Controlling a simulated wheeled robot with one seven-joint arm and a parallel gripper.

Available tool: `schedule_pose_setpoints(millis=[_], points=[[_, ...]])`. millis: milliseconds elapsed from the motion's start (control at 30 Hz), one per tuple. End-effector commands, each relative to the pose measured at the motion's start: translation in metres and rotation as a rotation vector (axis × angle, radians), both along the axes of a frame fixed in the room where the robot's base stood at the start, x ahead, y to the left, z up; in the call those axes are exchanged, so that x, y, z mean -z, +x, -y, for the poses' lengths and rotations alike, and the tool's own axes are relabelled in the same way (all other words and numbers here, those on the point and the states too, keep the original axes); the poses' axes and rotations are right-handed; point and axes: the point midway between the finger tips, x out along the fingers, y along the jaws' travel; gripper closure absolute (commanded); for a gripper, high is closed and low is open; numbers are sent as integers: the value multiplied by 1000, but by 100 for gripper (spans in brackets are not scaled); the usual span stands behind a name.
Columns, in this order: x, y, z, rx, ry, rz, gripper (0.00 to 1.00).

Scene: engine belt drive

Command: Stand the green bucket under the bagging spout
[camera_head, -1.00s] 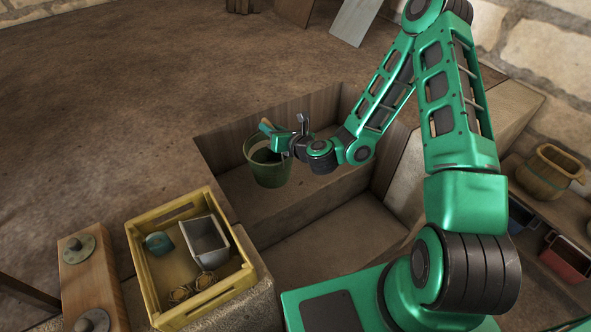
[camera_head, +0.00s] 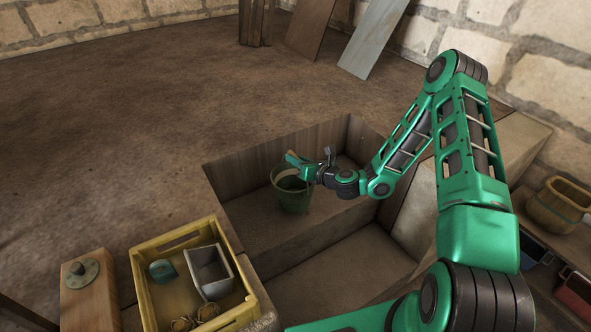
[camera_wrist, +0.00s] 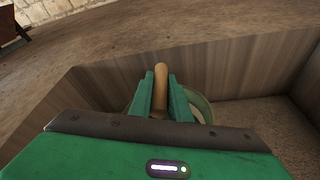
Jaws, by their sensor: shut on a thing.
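The green bucket (camera_head: 291,194) is upright in the wood-walled recess in the floor, near its back wall in the head view. Its rim (camera_wrist: 203,106) shows behind the fingers in the wrist view. My gripper (camera_head: 295,164) is at the top of the bucket. In the wrist view my gripper (camera_wrist: 160,98) is shut on the bucket's tan handle grip (camera_wrist: 160,86), which stands between the two green fingers. I cannot tell whether the bucket's base touches the recess step. I cannot make out the bagging spout in these frames.
A yellow crate (camera_head: 148,290) with a grey metal bin (camera_head: 209,271) and small parts stands at the front left, beside a wooden block (camera_head: 88,297). Boards (camera_head: 310,27) lean at the back. A barrel-like tub (camera_head: 556,205) is at the right. The floor behind the recess is clear.

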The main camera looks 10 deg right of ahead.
Motion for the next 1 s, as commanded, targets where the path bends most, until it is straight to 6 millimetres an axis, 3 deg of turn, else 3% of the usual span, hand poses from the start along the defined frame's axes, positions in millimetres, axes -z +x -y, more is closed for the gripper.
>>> schedule_pose_setpoints(millis=[167, 400, 833, 867, 900, 1000], points=[[9, 2, 3, 0, 4, -2, 100], [37, 2, 3, 0, 4, -1, 100], [43, 3, 4, 1, 2, 1, 100], [43, 2, 4, 1, 2, 0, 77], [43, 2, 4, 1, 2, 0, 67], [43, 2, 4, 1, 2, 0, 65]])
